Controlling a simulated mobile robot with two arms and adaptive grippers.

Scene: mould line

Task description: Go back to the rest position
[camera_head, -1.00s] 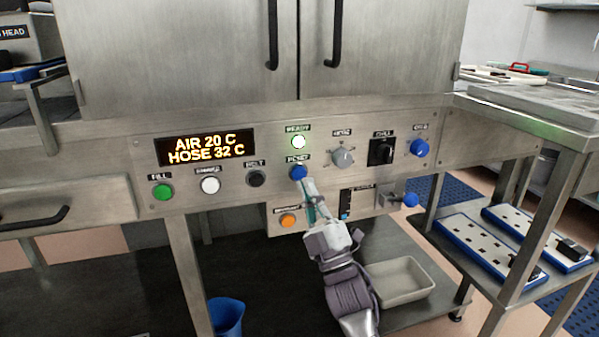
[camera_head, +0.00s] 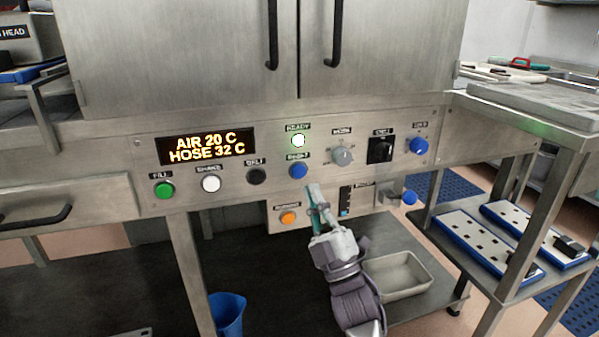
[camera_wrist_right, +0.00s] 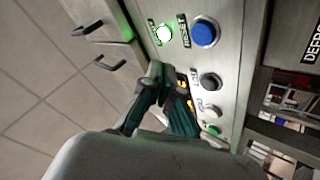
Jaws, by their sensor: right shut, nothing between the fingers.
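My right gripper (camera_head: 316,197) is in front of the steel control panel (camera_head: 160,206), just below and to the right of the blue RESET button (camera_head: 298,170). Its fingers are shut with nothing between them, and it stands clear of the button. In the right wrist view, the gripper (camera_wrist_right: 155,90) shows with its fingers together, and the blue button (camera_wrist_right: 204,32) is apart from it. My left gripper is not in view.
The panel has a lit green READY lamp (camera_head: 298,141), a display (camera_head: 206,147) reading AIR 20 C, HOSE 32 C, and several knobs. A beige tray (camera_head: 405,280) and blue bucket (camera_head: 228,315) are below. A steel rack (camera_head: 535,215) stands at right.

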